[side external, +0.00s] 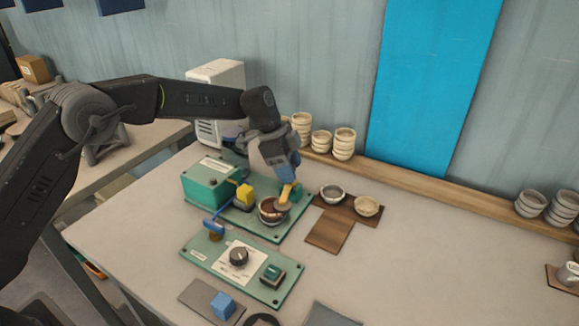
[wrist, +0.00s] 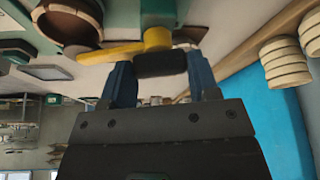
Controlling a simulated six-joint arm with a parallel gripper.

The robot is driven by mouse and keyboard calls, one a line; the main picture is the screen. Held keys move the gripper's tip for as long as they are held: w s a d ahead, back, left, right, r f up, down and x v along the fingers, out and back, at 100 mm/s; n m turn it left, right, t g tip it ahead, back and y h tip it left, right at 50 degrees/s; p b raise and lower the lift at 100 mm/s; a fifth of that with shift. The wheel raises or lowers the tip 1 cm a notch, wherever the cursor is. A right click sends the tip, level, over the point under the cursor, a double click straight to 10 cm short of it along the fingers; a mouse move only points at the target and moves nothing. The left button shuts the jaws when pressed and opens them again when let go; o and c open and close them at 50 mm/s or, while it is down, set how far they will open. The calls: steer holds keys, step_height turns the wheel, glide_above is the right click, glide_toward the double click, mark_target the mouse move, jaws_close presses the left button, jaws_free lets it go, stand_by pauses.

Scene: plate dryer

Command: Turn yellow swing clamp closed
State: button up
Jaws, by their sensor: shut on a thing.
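The yellow swing clamp (side external: 287,193) is on the green dryer plate, with its arm reaching toward a brown bowl (side external: 272,211). My gripper (side external: 288,178) comes down on the clamp from above. In the wrist view, the yellow clamp arm (wrist: 124,50) runs left toward the brown bowl (wrist: 66,27). The blue fingers of my gripper (wrist: 160,76) stand on both sides of the clamp's dark end (wrist: 160,63) and are shut on it. The arm's outer end lies at or over the bowl's rim; whether it touches cannot be told.
A green box (side external: 207,183), a yellow block (side external: 244,194) and a blue-handled lever (side external: 214,226) stand left of the bowl. A control panel with a black knob (side external: 238,257) is in front. Small bowls (side external: 367,206) sit on a brown mat to the right.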

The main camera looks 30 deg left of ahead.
steer(key=shift+m+g, duration=0.4)
steer(key=shift+m, duration=0.5)
steer(key=o, duration=1.3)
steer(key=v, duration=1.3)
steer(key=shift+a+r, duration=0.25)
steer(key=shift+r, duration=0.1)
